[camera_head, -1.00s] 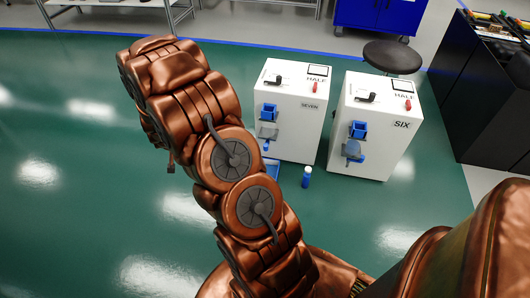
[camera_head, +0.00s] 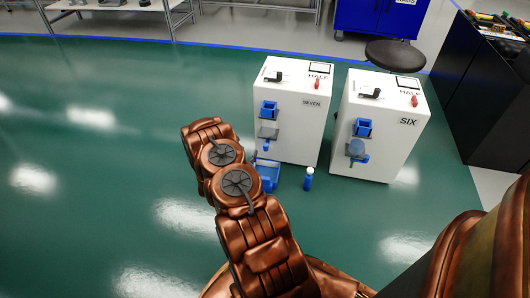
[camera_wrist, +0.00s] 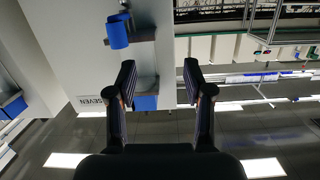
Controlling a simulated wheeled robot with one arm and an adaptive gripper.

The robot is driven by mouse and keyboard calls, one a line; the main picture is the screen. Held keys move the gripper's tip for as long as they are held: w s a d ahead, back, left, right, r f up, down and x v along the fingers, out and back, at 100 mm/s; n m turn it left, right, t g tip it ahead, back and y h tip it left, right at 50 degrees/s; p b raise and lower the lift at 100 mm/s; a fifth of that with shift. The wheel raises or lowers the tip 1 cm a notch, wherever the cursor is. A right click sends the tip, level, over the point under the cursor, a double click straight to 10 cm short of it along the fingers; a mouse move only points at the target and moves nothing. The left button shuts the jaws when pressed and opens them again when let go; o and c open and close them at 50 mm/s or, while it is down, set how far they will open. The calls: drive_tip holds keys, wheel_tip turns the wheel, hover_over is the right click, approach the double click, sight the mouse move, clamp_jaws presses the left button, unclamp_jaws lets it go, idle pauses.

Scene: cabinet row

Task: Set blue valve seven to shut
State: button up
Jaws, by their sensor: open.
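The white cabinet marked SEVEN (camera_head: 297,138) stands on the green floor in the head view, with a HALF sign on top. I cannot tell for sure which is the valve's handle. In the wrist view the SEVEN label (camera_wrist: 90,102) is at the left, with a blue part (camera_wrist: 118,32) above and another blue part (camera_wrist: 145,102) partly behind a finger. My gripper (camera_wrist: 160,80) is open and empty beside this face. The head view does not show its fingers.
A similar white cabinet marked SIX (camera_head: 385,140) stands to the right, with a narrow gap between. A blue bottle (camera_head: 308,179) stands on the floor in front. A dark stool (camera_head: 395,56) is behind; the left floor is clear.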

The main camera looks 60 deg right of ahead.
drive_tip(key=h, duration=0.2)
approach(265, 148)
drive_tip(key=w+d, duration=0.1)
drive_tip(key=d, duration=0.1)
drive_tip(key=b, duration=0.1)
drive_tip(key=x, duration=0.2)
drive_tip(key=b+x, duration=0.1)
drive_tip(key=x, duration=0.1)
drive_tip(key=b+x, duration=0.1)
drive_tip(key=x, duration=0.1)
drive_tip(key=shift+s+d+f, duration=0.15)
drive_tip(key=shift+s+d, duration=0.1)
drive_tip(key=shift+w+d+b, duration=0.25)
drive_tip(key=shift+d+b, duration=0.05)
drive_tip(key=shift+d, duration=0.35)
clamp_jaws()
